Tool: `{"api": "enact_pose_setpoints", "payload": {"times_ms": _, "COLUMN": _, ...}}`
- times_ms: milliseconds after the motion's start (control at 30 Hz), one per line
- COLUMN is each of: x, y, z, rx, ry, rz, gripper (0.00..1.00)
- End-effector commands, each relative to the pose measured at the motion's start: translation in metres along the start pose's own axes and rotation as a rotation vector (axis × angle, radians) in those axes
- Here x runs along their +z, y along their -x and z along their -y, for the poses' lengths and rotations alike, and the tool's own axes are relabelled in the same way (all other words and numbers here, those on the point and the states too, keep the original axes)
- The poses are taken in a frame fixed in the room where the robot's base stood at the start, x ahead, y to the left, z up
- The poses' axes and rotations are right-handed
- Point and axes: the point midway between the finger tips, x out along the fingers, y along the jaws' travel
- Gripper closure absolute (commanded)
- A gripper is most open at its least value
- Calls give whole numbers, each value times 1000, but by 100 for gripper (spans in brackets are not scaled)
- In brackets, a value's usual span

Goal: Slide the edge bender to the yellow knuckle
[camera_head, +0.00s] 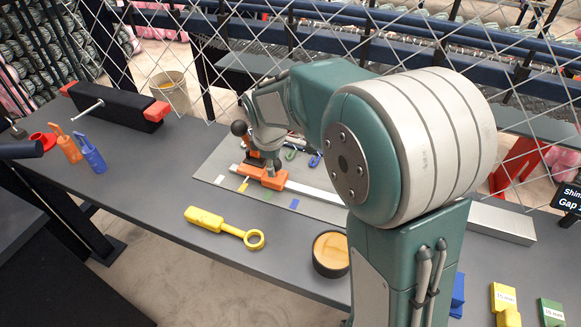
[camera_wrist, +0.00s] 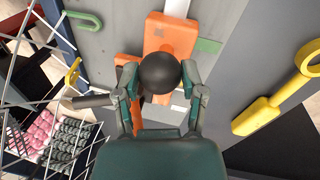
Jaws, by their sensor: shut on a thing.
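The orange edge bender (camera_head: 262,176) sits on a pale rail across a grey board. It also shows in the wrist view (camera_wrist: 170,35), where its black ball knob (camera_wrist: 160,74) lies between my two fingers. My gripper (camera_head: 262,155) points down and is shut on the bender; its exact contact is partly hidden. A yellow hooked knuckle (camera_wrist: 73,72) stands at the board's left edge in the wrist view, beside a green one (camera_wrist: 82,19). In the head view, a yellow square mark (camera_head: 243,185) lies near the bender's left end. The yellow knuckle itself is not clear there.
A yellow ring-ended tool (camera_head: 222,225) and a round black pot (camera_head: 331,254) lie nearer on the table. A black bar with red ends (camera_head: 116,106) is at the left. Wire mesh hangs behind the board. My arm hides the board's right part.

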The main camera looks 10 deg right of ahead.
Motion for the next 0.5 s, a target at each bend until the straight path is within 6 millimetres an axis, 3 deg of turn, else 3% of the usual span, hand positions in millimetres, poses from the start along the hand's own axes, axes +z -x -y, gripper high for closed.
{"api": "enact_pose_setpoints", "payload": {"times_ms": 333, "x": -3, "y": -2, "z": 0, "rx": -3, "ry": 0, "rz": 3, "gripper": 100}}
{"api": "enact_pose_setpoints", "payload": {"times_ms": 367, "x": -3, "y": -2, "z": 0, "rx": -4, "ry": 0, "rz": 3, "gripper": 34}}
{"api": "enact_pose_setpoints", "payload": {"times_ms": 400, "x": -3, "y": -2, "z": 0, "rx": -3, "ry": 0, "rz": 3, "gripper": 16}}
{"api": "enact_pose_setpoints", "payload": {"times_ms": 500, "x": -3, "y": -1, "z": 0, "rx": -3, "ry": 0, "rz": 2, "gripper": 14}}
